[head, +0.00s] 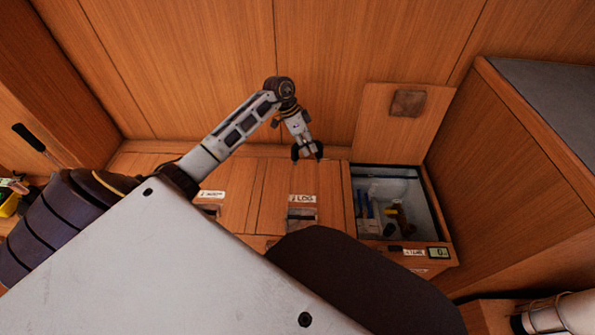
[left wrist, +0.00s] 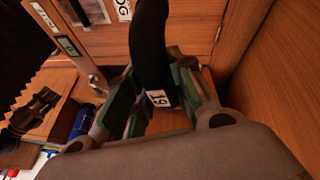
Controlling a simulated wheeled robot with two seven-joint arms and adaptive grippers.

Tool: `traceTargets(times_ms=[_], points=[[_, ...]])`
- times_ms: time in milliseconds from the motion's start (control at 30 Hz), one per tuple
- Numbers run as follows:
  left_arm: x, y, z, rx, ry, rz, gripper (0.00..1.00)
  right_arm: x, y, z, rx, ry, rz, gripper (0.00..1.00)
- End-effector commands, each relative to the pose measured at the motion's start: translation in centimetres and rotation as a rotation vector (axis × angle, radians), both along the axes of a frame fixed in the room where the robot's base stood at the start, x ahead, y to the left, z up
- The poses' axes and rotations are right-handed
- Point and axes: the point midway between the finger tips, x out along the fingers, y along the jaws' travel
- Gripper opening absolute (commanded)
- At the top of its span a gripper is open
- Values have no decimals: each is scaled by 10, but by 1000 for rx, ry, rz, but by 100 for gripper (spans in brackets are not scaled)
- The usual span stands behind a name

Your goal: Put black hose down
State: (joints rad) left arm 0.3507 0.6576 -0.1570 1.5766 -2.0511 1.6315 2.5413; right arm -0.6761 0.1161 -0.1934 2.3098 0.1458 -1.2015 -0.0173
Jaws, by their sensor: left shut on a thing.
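The black hose (left wrist: 151,35) shows in the left wrist view as a thick black length with a white number tag (left wrist: 158,98). It passes between the green-padded fingers of my left gripper (left wrist: 157,82), which is shut on it. In the head view my left gripper (head: 307,152) hangs over the wooden locker tops near the back wall, above and behind the LOG label. I cannot make out the hose apart from the dark fingers there. My right gripper is not in view.
An open compartment (head: 431,222) with blue and brown items lies right of the gripper, its lid (head: 374,122) raised against the wall. Closed lids (head: 270,197) lie beside it. A tall wooden cabinet (head: 490,165) bounds the right. Small tools lie at far left.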

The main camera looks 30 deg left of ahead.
Motion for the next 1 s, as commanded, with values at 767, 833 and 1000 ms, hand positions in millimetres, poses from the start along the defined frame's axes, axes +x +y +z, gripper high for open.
traceTargets(times_ms=[767, 833, 1000], points=[[-16, 3, -3, 1, 0, -185, 0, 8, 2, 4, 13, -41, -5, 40], [-16, 3, -3, 1, 0, -185, 0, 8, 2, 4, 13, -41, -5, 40], [-16, 3, -8, 1, 1, -184, 0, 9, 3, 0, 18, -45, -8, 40]])
